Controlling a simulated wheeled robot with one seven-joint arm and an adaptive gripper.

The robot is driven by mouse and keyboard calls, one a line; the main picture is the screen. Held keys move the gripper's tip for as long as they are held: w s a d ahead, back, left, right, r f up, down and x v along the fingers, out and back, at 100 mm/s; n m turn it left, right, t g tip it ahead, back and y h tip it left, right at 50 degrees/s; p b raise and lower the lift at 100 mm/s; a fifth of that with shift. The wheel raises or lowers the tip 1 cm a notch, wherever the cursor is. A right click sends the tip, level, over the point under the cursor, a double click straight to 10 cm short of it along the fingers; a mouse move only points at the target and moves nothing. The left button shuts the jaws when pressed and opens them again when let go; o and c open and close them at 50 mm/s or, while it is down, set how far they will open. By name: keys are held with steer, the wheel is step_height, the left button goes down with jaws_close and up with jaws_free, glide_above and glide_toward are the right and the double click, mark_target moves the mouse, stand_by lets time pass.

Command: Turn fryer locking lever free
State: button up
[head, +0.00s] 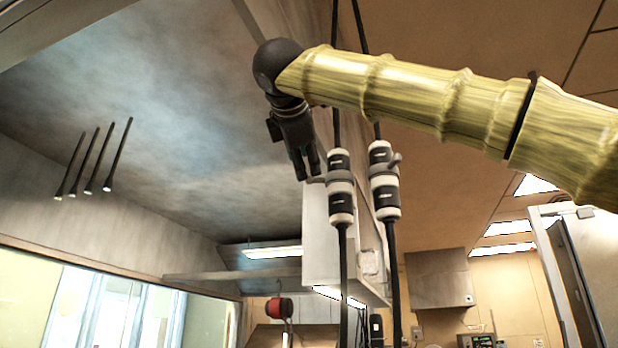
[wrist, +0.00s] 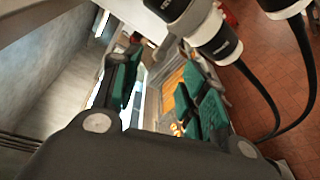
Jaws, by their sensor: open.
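Two white-and-black cable connectors hang on black cables in the head view, a left one (head: 341,200) and a right one (head: 384,190). Each has a grey collar with a short lever; the left lever (head: 317,180) points left, and the right lever (head: 396,159) points up and right. Their labels are too small to read, so I cannot tell which is the fryer's. My gripper (head: 307,172) points down with its fingertips just at the left lever; contact is unclear. In the wrist view its green-padded fingers (wrist: 158,58) are apart, with a connector (wrist: 215,40) beside them at the top.
A grey hood (head: 170,120) fills the upper left, with several thin dark rods (head: 92,160) hanging from it. A pale box-like panel (head: 318,235) is behind the connectors. A red round object (head: 279,307) is lower down. Open air lies left of my gripper.

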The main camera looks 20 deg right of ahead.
mark_target(309, 178)
steer(key=p+x, duration=0.3)
steer(key=x, duration=0.5)
steer(key=shift+w+d+p, duration=0.1)
steer(key=shift+p, duration=0.25)
jaws_close()
